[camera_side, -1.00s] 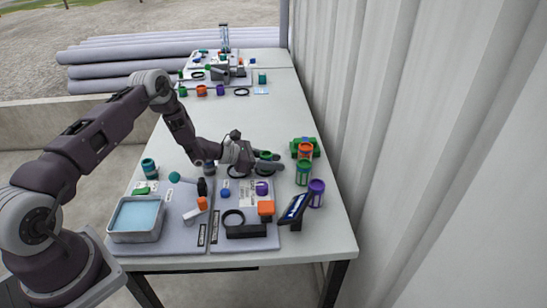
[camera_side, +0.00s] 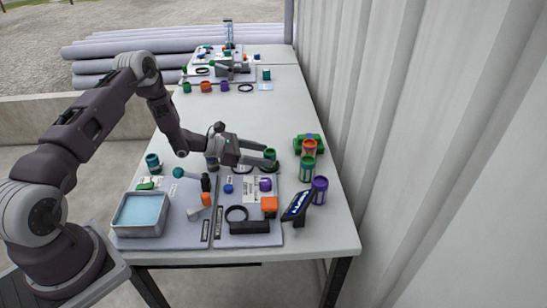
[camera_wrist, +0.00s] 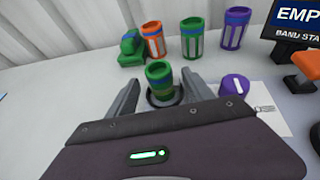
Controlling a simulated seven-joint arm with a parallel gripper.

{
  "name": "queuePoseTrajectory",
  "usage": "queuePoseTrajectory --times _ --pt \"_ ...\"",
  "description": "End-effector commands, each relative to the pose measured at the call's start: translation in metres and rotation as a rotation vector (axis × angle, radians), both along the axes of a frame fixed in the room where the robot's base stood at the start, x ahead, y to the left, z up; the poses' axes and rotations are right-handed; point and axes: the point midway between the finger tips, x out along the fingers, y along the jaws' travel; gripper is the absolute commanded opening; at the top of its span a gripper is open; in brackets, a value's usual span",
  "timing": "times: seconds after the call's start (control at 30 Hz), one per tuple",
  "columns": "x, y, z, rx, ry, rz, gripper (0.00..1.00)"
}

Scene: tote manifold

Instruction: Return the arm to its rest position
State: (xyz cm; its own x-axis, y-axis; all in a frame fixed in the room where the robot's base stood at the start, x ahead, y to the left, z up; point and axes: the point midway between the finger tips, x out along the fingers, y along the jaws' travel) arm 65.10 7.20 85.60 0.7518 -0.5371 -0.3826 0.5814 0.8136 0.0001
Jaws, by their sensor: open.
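My gripper (camera_side: 272,161) is open and empty, low over the far side of the work mat, with its fingers pointing right. A green can with a blue band (camera_side: 270,154) stands upright by the fingertips. In the wrist view, the green can (camera_wrist: 160,80) stands in a dark ring, between and just past the spread fingers (camera_wrist: 160,95), with gaps on both sides. My arm reaches across from the left, bent at the elbow. No rest position is marked in view.
A green block (camera_wrist: 130,50), an orange can (camera_wrist: 153,40), another green can (camera_wrist: 191,38) and a purple can (camera_wrist: 234,28) stand beyond. A blue-filled tray (camera_side: 140,233) is at the near left. A dark sign (camera_side: 297,205) stands near right. The table's middle (camera_side: 230,115) is clear.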

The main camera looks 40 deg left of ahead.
Motion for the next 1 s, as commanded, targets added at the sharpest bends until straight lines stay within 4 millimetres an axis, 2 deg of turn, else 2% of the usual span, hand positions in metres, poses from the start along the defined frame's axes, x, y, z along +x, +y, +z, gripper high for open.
queuePoseTrajectory --times 0.1,0.17,0.27,0.3,0.33,0.4,0.47,0.5,0.57,0.6,0.7,0.8,0.9,1.0 --pt "-0.009 0.005 0.009 0.006 -0.005 -0.011 0.60" --pt "-0.009 -0.002 0.024 0.024 -0.024 -0.052 0.60" --pt "-0.010 -0.036 0.079 0.110 -0.101 -0.222 0.60" --pt "-0.016 -0.058 0.112 0.169 -0.147 -0.329 0.60" --pt "-0.024 -0.076 0.136 0.220 -0.183 -0.418 0.60" --pt "-0.053 -0.115 0.187 0.351 -0.262 -0.624 0.60" --pt "-0.089 -0.146 0.225 0.482 -0.331 -0.806 0.60" --pt "-0.117 -0.163 0.247 0.577 -0.375 -0.927 0.60" --pt "-0.162 -0.181 0.271 0.730 -0.437 -1.095 0.60" --pt "-0.193 -0.189 0.283 0.838 -0.474 -1.201 0.60" --pt "-0.267 -0.191 0.301 1.127 -0.556 -1.435 0.60" --pt "-0.328 -0.174 0.305 1.431 -0.611 -1.611 0.60" --pt "-0.367 -0.149 0.305 1.695 -0.635 -1.714 0.60" --pt "-0.386 -0.130 0.303 1.873 -0.639 -1.761 0.60"
